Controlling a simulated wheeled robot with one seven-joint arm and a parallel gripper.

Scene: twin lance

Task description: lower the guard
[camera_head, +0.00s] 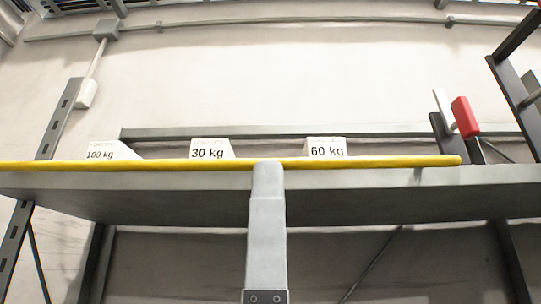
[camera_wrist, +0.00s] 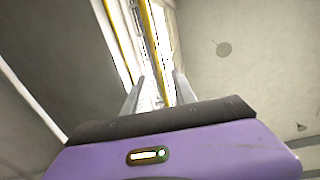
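A long yellow bar (camera_head: 380,162), which I take to be the guard, runs nearly level across the head view in front of a grey shelf. Its right end is rounded and its left end runs out of the picture.
Labels reading 100 kg (camera_head: 108,151), 30 kg (camera_head: 210,149) and 60 kg (camera_head: 326,147) stand along the grey shelf (camera_head: 150,200) behind the bar. A red-handled part (camera_head: 465,117) stands at the right, near dark metal uprights. A pale wall is behind.

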